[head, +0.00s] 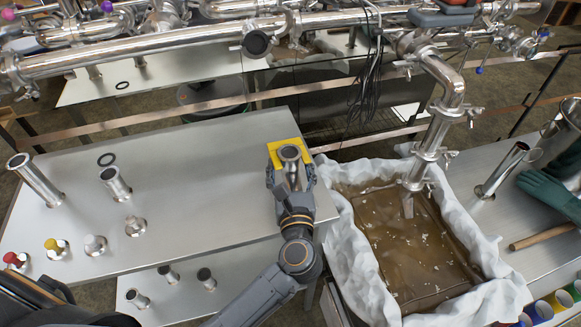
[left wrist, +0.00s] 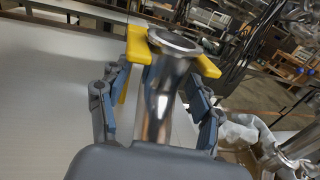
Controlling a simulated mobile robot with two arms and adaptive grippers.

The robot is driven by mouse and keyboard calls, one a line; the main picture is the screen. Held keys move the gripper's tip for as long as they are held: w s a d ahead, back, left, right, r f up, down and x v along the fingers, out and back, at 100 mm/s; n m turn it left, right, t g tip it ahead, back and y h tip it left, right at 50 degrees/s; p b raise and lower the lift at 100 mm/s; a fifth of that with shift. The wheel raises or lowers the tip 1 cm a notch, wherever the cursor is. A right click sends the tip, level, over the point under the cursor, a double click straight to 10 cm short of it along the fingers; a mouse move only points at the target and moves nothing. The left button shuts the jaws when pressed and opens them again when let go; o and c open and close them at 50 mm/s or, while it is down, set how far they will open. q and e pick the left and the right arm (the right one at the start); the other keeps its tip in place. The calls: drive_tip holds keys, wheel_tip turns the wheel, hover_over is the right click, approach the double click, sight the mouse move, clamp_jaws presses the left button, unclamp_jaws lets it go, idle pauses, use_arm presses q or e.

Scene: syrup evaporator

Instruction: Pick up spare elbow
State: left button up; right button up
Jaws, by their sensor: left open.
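A short steel pipe piece with a flanged round end, which looks like the spare elbow (head: 291,153), stands at the right end of the steel table. It is large in the left wrist view (left wrist: 172,45); its bend is hard to make out. A yellow piece (head: 307,152) lies around its upper part, and it also shows in the left wrist view (left wrist: 138,45). My left gripper (head: 290,176) is open, its fingers on either side of the pipe. Whether they touch it is unclear. The lower part of the pipe is hidden. My right gripper is not in view.
The steel table (head: 200,170) holds upright pipes (head: 35,178) and small capped fittings on its left side; its middle is clear. A cloth-lined basin (head: 345,220) of brown liquid stands close on the right. A pipe run (head: 180,45) crosses behind.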

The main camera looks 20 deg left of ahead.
use_arm(q)
drive_tip(key=c, duration=1.4)
clamp_jaws()
